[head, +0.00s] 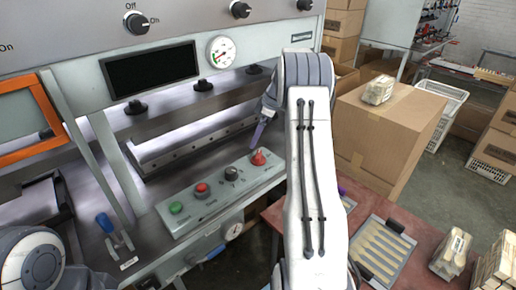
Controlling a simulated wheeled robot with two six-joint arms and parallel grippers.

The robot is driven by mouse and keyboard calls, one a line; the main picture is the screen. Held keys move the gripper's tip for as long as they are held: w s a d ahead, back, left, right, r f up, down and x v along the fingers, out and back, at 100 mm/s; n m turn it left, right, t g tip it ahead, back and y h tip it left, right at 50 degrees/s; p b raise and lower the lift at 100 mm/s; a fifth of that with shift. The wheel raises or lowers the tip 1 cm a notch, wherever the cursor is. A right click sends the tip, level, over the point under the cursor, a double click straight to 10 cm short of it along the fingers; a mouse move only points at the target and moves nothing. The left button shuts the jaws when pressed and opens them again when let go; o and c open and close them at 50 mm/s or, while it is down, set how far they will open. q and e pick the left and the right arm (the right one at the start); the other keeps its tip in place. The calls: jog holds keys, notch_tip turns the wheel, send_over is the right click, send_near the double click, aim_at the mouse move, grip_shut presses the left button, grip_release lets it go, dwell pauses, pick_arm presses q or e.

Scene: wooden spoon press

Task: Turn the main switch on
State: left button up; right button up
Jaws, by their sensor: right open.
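The press has a black rotary knob (137,22) on its upper panel, with "Off" above it and "On" at its right; I cannot tell surely which way it points. On the lower control box (215,195) sits a red raised switch (258,157) at the right end; its label is too small to read, and I cannot tell which control is the main switch. My right gripper (260,132) is open and empty, its visible finger just above the red switch, apart from it as far as I see. My wrist hides part of it. My left gripper is out of view; only its arm shows at lower left.
The control box also carries a green button (177,208), a red button (202,188) and a black knob (231,173). A blue-handled clamp (105,223) stands left. A cardboard box (385,130) and a tray of wooden sticks (382,248) are right.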

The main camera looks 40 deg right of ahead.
send_near(259, 154)
jog(key=r, duration=0.1)
jog(key=p+x, duration=0.3)
jog(key=x, duration=0.5)
jog(key=shift+s+f, duration=0.1)
jog(key=shift+f, duration=0.3)
jog(key=shift+w+a+f+t, duration=0.1)
jog(key=shift+w+f+t, duration=0.2)
jog(key=shift+f, duration=0.35)
jog(key=shift+s, duration=0.1)
